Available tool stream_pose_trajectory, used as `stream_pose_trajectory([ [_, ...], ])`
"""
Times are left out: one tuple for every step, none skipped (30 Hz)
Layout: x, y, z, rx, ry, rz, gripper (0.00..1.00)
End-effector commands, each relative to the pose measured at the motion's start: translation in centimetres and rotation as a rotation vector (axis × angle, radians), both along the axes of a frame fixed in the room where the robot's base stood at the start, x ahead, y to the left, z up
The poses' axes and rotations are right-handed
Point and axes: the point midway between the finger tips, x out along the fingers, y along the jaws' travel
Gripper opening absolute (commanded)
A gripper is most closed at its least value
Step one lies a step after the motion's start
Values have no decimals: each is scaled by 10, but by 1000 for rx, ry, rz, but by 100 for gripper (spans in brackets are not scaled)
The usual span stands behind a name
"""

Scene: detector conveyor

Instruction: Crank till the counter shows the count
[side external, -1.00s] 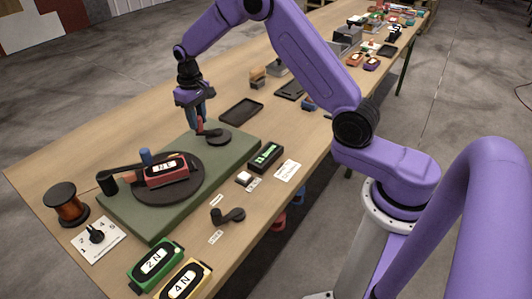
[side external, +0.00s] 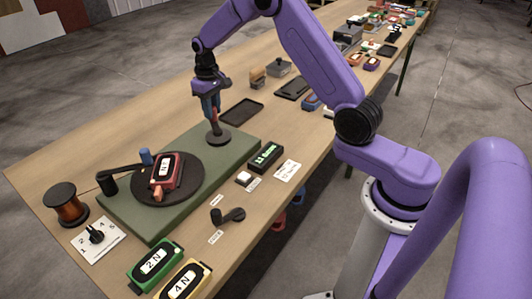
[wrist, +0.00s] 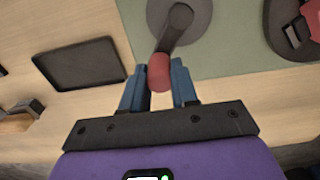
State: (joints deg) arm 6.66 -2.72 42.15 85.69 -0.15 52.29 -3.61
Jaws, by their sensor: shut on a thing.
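The crank (side external: 218,138) is a dark disc with an arm and an upright red handle, at the far end of the green base (side external: 130,218). My gripper (side external: 213,112) has its blue fingers around the red handle. In the wrist view the red handle (wrist: 159,73) sits between the fingertips, and the crank arm (wrist: 176,30) runs up from it. The counter (side external: 266,156) is a dark box with lit green digits beside the base; I cannot read them surely. A black turntable (side external: 192,190) on the base carries a red labelled block (side external: 166,172), standing at a slant.
A blue-topped post (side external: 146,156) and a black arm (side external: 115,182) stand by the turntable. A white button (side external: 243,178), a loose black crank-shaped part (side external: 230,215) and a card (side external: 287,171) lie in front. Black trays (side external: 242,111) lie behind. A dial (side external: 97,236) and a copper spool (side external: 66,204) stand left.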

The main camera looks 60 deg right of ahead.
Motion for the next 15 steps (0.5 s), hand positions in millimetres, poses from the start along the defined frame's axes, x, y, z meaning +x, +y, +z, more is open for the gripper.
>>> stream_pose_trajectory([
  [-3, 0, -1, 3, 4, 4, 9],
  [-4, -2, -1, 3, 4, 5, 9],
  [-6, -4, -1, 3, 4, 5, 9],
  [-6, -5, -1, 3, 5, 5, 9],
  [-7, -5, -1, 3, 5, 5, 9],
  [-8, -6, -2, 3, 6, 5, 9],
  [-10, -7, -2, 3, 6, 4, 9],
  [-11, -8, -1, 3, 6, 4, 9],
  [-13, -10, -1, 3, 5, 4, 9],
  [-16, -12, -1, 3, 6, 3, 9],
  [-18, -13, -1, 3, 6, 4, 9],
  [-21, -15, -1, 3, 7, 4, 9],
  [-23, -16, -1, 3, 8, 4, 9],
  [-24, -17, -1, 3, 8, 5, 9],
  [-26, -18, -1, 3, 8, 5, 9],
])
